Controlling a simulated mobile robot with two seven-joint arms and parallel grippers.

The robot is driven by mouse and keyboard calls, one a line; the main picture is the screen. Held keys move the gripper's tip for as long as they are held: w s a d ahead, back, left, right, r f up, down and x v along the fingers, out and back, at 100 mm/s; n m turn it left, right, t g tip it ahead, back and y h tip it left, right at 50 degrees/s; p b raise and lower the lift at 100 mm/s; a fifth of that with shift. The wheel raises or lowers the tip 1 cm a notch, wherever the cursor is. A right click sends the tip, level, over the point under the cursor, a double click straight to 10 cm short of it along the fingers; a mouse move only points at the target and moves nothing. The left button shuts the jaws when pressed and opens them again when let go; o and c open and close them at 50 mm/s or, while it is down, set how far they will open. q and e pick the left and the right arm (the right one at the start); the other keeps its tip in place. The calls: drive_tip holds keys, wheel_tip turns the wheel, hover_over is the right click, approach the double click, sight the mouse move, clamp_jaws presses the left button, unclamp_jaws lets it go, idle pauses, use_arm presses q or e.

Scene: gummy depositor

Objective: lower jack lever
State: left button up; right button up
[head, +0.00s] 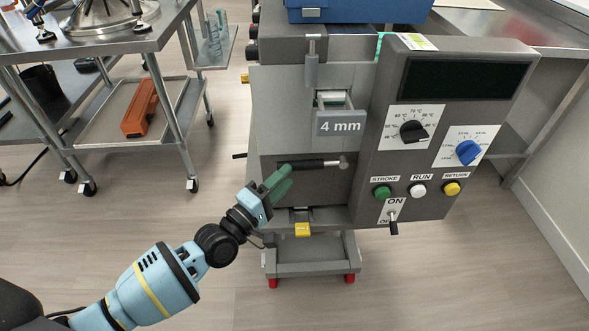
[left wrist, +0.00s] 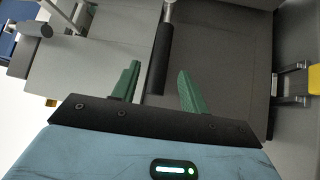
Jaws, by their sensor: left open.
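The jack lever (head: 318,164) has a black grip and a metal pivot end at its right. It lies nearly level across the dark recess in the machine's front. My left gripper (head: 281,181), with green fingers, is open at the lever's left end. In the left wrist view the black lever grip (left wrist: 160,60) shows in the gap between the open fingers (left wrist: 159,70). Whether a finger touches it, I cannot tell. My right gripper is in neither view.
A control panel (head: 437,110) with dials, buttons and a toggle switch (head: 392,214) stands right of the lever. A drawer marked 4 mm (head: 340,123) is above it. A yellow tab (head: 303,230) is below. A steel cart (head: 90,45) stands at the left, with open floor before it.

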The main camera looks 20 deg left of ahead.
sight(295, 170)
use_arm(q)
drive_tip(key=shift+x, duration=2.1)
clamp_jaws()
